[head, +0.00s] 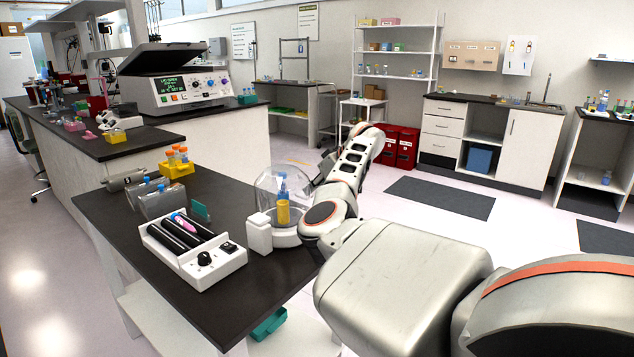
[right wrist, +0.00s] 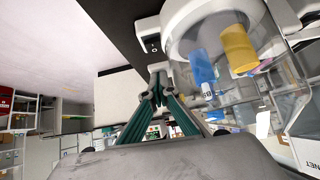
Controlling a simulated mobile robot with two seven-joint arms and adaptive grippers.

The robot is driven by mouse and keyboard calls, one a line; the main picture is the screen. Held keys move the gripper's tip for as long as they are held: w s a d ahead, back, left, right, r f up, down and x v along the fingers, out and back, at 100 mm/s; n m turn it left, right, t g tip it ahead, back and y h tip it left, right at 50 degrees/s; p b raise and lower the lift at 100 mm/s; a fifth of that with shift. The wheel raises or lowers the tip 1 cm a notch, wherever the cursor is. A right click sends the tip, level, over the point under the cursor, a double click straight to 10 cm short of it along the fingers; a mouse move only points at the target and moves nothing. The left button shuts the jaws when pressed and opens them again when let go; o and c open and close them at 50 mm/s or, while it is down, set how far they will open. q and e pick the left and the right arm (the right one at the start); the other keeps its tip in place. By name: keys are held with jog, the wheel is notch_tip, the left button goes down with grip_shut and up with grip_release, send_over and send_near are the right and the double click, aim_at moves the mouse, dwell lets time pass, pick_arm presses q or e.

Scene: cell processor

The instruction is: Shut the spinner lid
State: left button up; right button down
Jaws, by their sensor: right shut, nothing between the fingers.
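The spinner is a small white device (head: 286,238) near the right edge of the dark bench, with a blue and a yellow tube (head: 283,213) in it. Its clear domed lid (head: 265,185) stands up around and above the tubes; its exact angle is hard to tell. In the right wrist view the white base (right wrist: 186,38) is at the top and the clear lid (right wrist: 285,72) at the right. My right gripper (right wrist: 158,74) is shut and empty, beside the spinner, with its fingertips just below the base in that view. My left gripper is not in view.
On the bench are a roller device (head: 195,255), a grey tube block (head: 163,200) and a yellow tube rack (head: 177,168). A large machine with its dark lid raised (head: 165,60) stands farther back. Open floor (head: 430,235) lies right of the bench.

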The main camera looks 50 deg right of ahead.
jog(key=a+v, duration=0.1)
jog(key=v, duration=1)
jog(key=shift+d+r, duration=0.35)
jog(key=shift+d, duration=0.1)
jog(key=shift+s, duration=0.1)
